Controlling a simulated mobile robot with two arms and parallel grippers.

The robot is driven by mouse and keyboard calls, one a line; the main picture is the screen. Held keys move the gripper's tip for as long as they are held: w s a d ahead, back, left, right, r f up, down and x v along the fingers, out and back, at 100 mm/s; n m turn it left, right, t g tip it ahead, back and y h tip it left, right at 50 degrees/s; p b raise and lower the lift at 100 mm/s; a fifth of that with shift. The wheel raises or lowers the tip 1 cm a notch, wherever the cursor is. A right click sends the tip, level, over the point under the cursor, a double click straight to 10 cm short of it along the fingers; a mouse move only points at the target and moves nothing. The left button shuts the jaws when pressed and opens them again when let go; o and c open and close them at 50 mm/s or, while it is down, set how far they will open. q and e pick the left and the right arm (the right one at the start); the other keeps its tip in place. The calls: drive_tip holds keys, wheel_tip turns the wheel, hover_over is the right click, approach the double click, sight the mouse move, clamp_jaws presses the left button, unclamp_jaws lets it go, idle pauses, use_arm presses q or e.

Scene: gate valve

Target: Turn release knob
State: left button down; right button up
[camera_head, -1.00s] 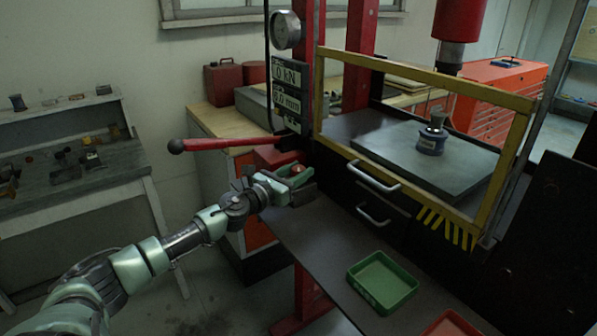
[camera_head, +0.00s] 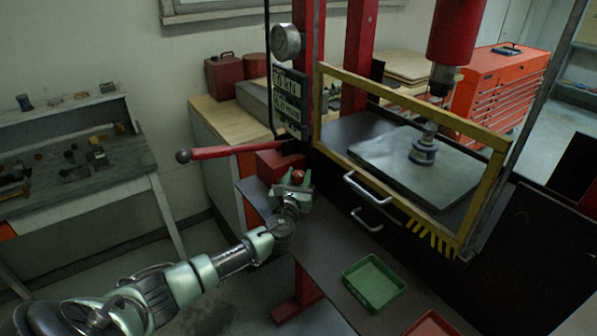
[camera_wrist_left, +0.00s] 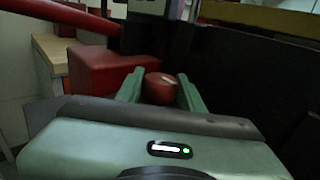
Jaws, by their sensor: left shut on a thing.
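The release knob (camera_wrist_left: 159,88) is a round red knob with a pale mark on its face, on the front of the red pump block (camera_wrist_left: 100,68) of the press. In the head view the knob (camera_head: 298,176) shows small between the fingers. My left gripper (camera_head: 291,180) has its two green fingers on either side of the knob and is shut on it. In the left wrist view the fingers (camera_wrist_left: 160,88) flank the knob left and right. My right gripper is not in view.
A red pump lever (camera_head: 228,151) sticks out left above the pump block. A yellow guard frame (camera_head: 409,85) stands in front of the press bed. A green tray (camera_head: 373,283) and a red tray (camera_head: 432,325) lie on the dark bench.

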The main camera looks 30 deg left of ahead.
sight(297, 180)
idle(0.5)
use_arm(q)
drive_tip(key=c, duration=0.9)
unclamp_jaws()
drive_tip(key=b+v, duration=0.1)
drive_tip(key=v, duration=0.6)
drive_tip(key=shift+s+d, duration=0.2)
drive_tip(key=shift+s, duration=0.15)
